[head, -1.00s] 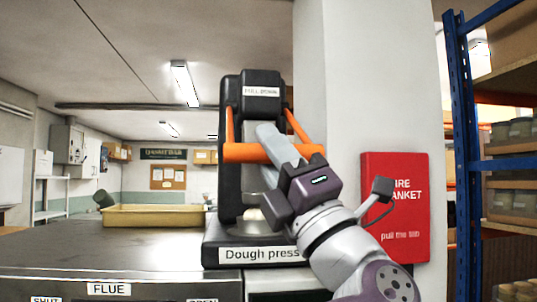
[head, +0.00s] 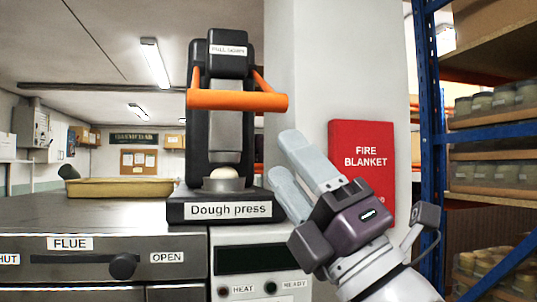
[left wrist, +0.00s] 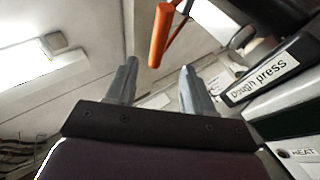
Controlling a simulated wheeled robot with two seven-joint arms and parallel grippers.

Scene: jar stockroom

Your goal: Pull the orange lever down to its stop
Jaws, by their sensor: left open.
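The orange lever (head: 238,100) is a crossbar on two side arms at the upper part of the black dough press (head: 199,150). The bar stands out in front of the press, below the label with "PULL DOWN" on its head. My left gripper (head: 283,156) is open and empty, right of the press and below the lever, apart from it. In the left wrist view the lever (left wrist: 160,36) shows beyond and between the open fingers (left wrist: 158,68). My right gripper is in neither view.
A pale round lump (head: 225,172) sits under the press's grey ram. A red fire blanket box (head: 362,165) hangs on the white pillar. A yellow tray (head: 118,188) stands on the counter at left. A blue shelf rack (head: 431,130) with jars is at right.

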